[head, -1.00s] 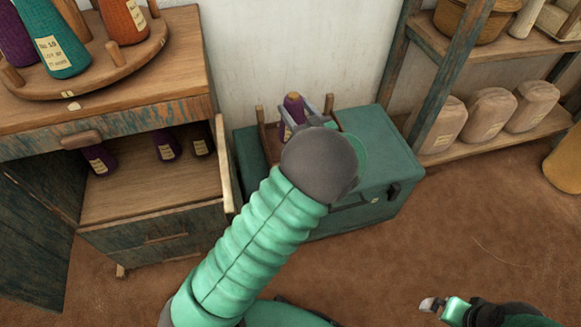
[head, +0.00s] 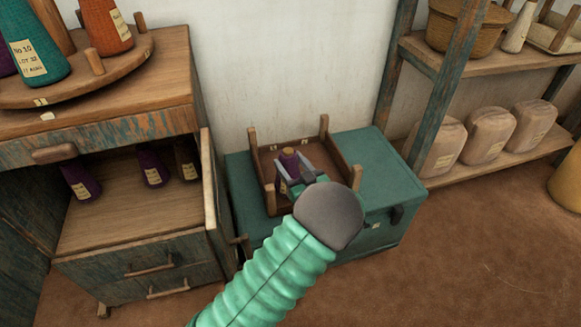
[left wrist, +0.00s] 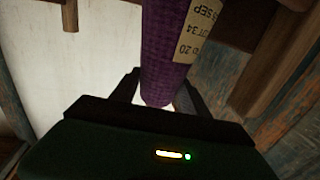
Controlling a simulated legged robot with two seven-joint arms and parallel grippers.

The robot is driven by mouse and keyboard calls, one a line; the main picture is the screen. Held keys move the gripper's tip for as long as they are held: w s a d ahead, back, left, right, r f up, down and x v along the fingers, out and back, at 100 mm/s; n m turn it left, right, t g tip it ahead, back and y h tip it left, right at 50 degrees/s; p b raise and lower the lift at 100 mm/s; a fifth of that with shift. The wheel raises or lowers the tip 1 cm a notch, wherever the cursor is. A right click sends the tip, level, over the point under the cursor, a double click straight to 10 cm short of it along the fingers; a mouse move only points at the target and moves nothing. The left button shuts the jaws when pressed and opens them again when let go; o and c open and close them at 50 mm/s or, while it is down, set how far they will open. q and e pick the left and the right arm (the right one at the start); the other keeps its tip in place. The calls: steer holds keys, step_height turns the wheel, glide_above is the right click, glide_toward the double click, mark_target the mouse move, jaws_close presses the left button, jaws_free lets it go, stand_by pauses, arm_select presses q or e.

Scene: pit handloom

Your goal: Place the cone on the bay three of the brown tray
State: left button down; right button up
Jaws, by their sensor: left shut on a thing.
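My left gripper (head: 300,177) is shut on a purple cone (head: 287,163) with a pale label. In the left wrist view the purple cone (left wrist: 178,55) stands between the two fingers and its label text appears upside down. In the head view the cone is over the brown tray (head: 345,160), a wooden tray with corner posts on the green chest. Small pale marks show along the tray's back edge, too small to read. My gripper and wrist hide the tray's front part, so I cannot tell whether the cone touches the tray floor. My right gripper is out of view.
The green chest (head: 385,180) stands against the wall. At left, a wooden cabinet (head: 120,215) holds several dark cones inside, with an orange cone (head: 106,25) and a teal cone (head: 37,50) on its round top stand. A shelf (head: 490,165) with wrapped bundles stands at right.

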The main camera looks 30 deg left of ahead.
arm_select(q)
steer(key=shift+a, duration=0.1)
steer(key=c, duration=0.6)
jaws_free()
steer(key=shift+o, duration=0.2)
